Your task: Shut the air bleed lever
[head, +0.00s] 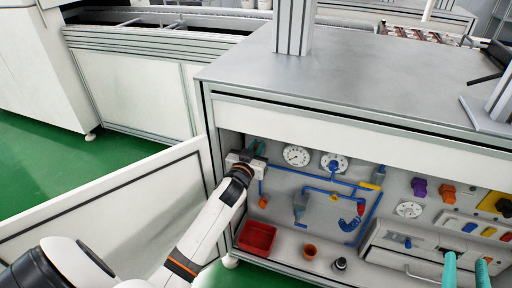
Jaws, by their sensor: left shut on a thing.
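My left gripper (256,150) is at the upper left of the panel inside the open cabinet, by the left end of the blue pipe (315,177).
Two gauges (296,156) sit right of my left gripper. The open white door (110,210) flanks my left arm. The grey tabletop (350,80) overhangs the panel.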

